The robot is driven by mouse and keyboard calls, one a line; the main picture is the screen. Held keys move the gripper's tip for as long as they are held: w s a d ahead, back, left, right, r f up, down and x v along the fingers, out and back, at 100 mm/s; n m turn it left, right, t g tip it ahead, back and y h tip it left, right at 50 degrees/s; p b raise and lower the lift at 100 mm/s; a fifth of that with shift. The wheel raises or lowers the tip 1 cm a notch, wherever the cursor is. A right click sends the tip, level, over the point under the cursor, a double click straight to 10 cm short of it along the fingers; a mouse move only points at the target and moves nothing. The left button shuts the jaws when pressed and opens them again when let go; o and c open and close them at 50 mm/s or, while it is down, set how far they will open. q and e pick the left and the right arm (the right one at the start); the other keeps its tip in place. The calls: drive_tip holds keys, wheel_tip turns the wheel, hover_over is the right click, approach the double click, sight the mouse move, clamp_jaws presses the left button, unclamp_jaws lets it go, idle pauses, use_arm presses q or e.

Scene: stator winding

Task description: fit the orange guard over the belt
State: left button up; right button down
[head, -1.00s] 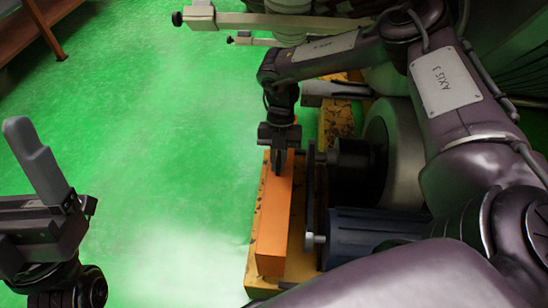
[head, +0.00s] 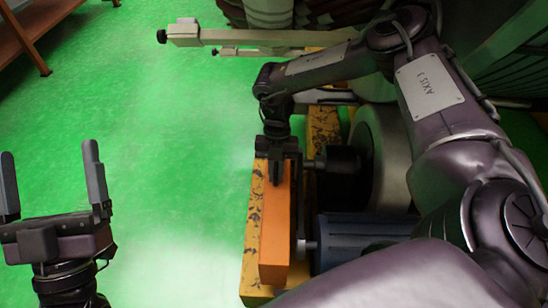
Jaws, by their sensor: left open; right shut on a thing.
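The orange guard (head: 274,232) is a long box-shaped cover lying lengthwise in the middle of the head view. My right gripper (head: 276,178) is shut on its far end from above. The guard is over or just beside the inner edge of a worn yellow base (head: 252,235), close to the pulley side of the machine. The belt is mostly hidden; a dark strip (head: 300,205) shows along the guard's right side. I cannot tell whether the guard is seated around it. My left gripper (head: 50,180) is open and empty at the far left, over the floor, away from the guard.
A blue-grey motor (head: 355,235) and a large pale drum (head: 385,155) stand right of the guard. A beige beam (head: 260,37) crosses at the top. A brown table (head: 40,40) is at the top left. The green floor between is clear.

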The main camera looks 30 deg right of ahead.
use_arm(q)
wheel_tip(320, 180, down, 12)
drive_tip(key=w+d+g+y+p, duration=0.2)
drive_tip(key=w+g, duration=0.1)
drive_tip(key=g, duration=0.3)
use_arm(e)
drive_tip(key=shift+s+d+r, duration=0.1)
drive_tip(key=shift+s+d, duration=0.5)
drive_tip(key=shift+d, duration=0.2)
drive_tip(key=shift+s+d+p, duration=0.6)
drive_tip(key=shift+d, duration=0.25)
use_arm(q)
drive_tip(key=s+a+f+g+y, duration=0.1)
drive_tip(key=s+f+g, duration=0.3)
drive_tip(key=f, duration=0.3)
drive_tip(key=s+f+g+y+p, duration=0.1)
drive_tip(key=s+f+g+y, duration=0.1)
drive_tip(key=s+f+g, duration=0.2)
drive_tip(key=s+a+f+g+y, duration=0.1)
drive_tip(key=s+f+g, duration=0.3)
drive_tip(key=f, duration=0.6)
drive_tip(key=shift+a+y+p, duration=0.3)
drive_tip(key=shift+y+p, duration=0.1)
drive_tip(key=shift+y, duration=0.2)
use_arm(e)
drive_tip(key=shift+s+d, duration=0.75)
drive_tip(key=shift+d, duration=0.25)
